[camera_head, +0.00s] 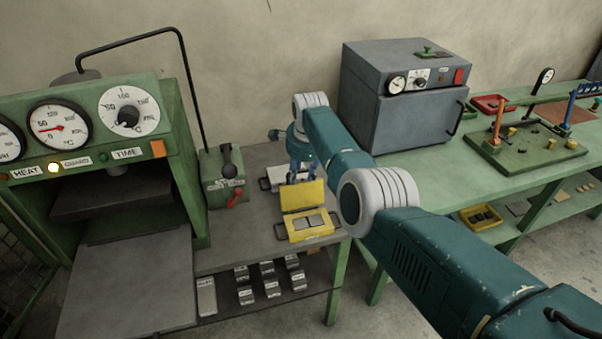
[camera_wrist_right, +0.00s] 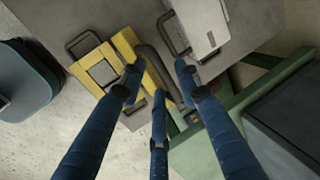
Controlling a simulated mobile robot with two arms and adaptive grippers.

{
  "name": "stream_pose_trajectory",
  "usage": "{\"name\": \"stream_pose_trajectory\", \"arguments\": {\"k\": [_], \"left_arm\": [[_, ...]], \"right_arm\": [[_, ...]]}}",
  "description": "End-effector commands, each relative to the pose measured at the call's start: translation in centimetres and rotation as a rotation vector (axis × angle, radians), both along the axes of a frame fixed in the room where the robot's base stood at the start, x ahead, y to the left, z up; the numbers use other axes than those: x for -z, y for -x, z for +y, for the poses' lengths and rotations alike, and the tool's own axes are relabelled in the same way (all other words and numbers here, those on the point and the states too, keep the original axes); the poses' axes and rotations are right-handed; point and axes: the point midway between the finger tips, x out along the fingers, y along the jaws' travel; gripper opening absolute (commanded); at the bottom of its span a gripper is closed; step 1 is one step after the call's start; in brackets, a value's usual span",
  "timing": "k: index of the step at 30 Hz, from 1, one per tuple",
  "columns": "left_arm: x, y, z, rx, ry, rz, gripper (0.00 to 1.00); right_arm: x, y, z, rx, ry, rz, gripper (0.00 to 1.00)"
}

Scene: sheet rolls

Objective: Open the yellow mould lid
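The yellow mould (camera_head: 308,238) lies on the grey bench top in the head view. Its lid (camera_head: 303,195) stands raised at the back edge, and grey square plates show in the base. My right gripper (camera_head: 300,168) is just behind the raised lid, pointing down. In the right wrist view its three blue fingers (camera_wrist_right: 158,82) are spread apart, with the lid's edge and a dark bar (camera_wrist_right: 158,75) between the tips. I see no clear grip on the lid. The yellow base also shows in the wrist view (camera_wrist_right: 88,62). My left gripper is out of view.
A silver mould (camera_head: 272,176) lies behind the yellow one, close to my right gripper. A green press (camera_head: 150,95) with dials stands at left, beside a green lever box (camera_head: 222,175). A grey oven (camera_head: 405,110) stands at right. Small metal blocks (camera_head: 268,270) sit on the shelf below.

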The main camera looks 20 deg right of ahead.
Motion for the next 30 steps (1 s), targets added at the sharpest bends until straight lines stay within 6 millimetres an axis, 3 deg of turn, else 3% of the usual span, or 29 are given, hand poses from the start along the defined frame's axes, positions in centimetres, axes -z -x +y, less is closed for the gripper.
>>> {"name": "stream_pose_trajectory", "arguments": {"k": [7,14,24,30], "left_arm": [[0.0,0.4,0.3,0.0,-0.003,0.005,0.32],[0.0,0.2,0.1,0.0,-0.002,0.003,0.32],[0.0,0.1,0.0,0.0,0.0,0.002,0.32],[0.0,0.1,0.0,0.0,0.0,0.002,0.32]], "right_arm": [[-0.2,0.1,0.0,0.0,0.001,0.002,0.33],[-2.2,0.8,0.0,0.0,0.0,-0.001,0.33],[-9.1,2.7,0.0,0.0,0.0,-0.003,0.33],[-11.2,3.3,0.1,-0.001,0.0,-0.001,0.33]]}}
